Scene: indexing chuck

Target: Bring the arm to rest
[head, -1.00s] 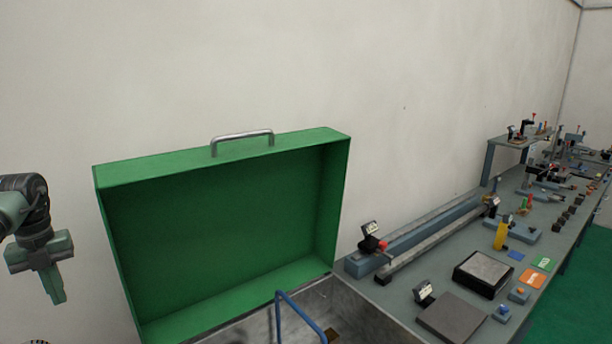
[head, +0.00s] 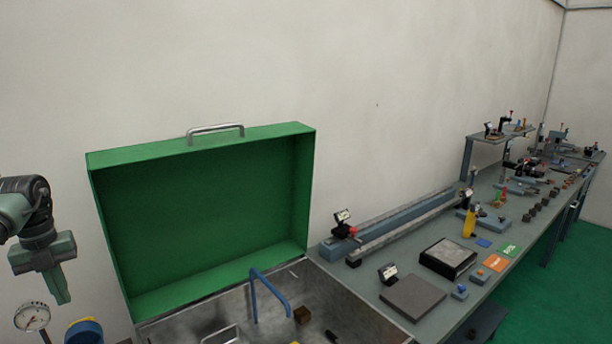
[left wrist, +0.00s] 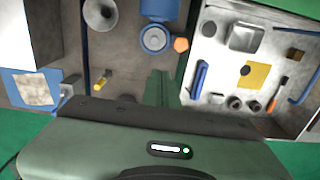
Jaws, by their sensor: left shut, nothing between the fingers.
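My left gripper (head: 62,296) hangs at the left edge of the head view, pointing down. Its fingers are shut together with nothing between them. It is clear of the open green box lid (head: 205,225), which stands to its right. In the left wrist view the shut fingers (left wrist: 157,88) show above the green gripper body, over a gap between a grey surface and a metal tray. My right gripper is in neither view.
A dial gauge (head: 32,317) and a blue and yellow round part (head: 84,331) lie below my left gripper. The metal tray (left wrist: 215,60) holds several small parts. A long workbench (head: 405,265) with fixtures, blocks and colored cards runs off to the right along the wall.

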